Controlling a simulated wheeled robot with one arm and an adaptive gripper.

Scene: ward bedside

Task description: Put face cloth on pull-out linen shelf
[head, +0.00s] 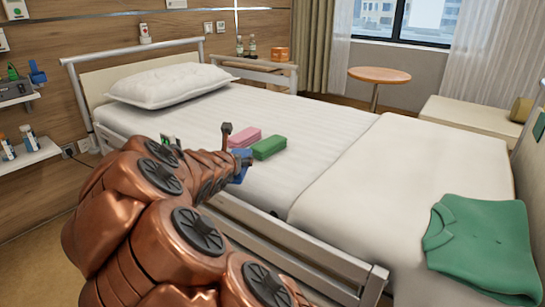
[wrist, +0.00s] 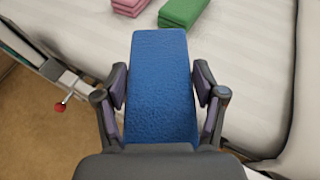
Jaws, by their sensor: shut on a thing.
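A blue folded cloth (wrist: 161,55), which looks like the face cloth, is held in my gripper (wrist: 161,85). The two fingers press on its left and right sides. In the head view only a small blue part of the cloth (head: 241,172) shows past my arm, over the bed's near side edge. My gripper (head: 238,158) is mostly hidden there by my own arm. I cannot make out a pull-out linen shelf in either view.
A pink folded cloth (head: 245,137) and a green folded cloth (head: 269,147) lie on the bed (head: 330,150) just beyond my gripper. A side rail (head: 290,245) runs along the near edge. A green garment (head: 480,240) lies at the right. Wall shelves (head: 30,152) stand at left.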

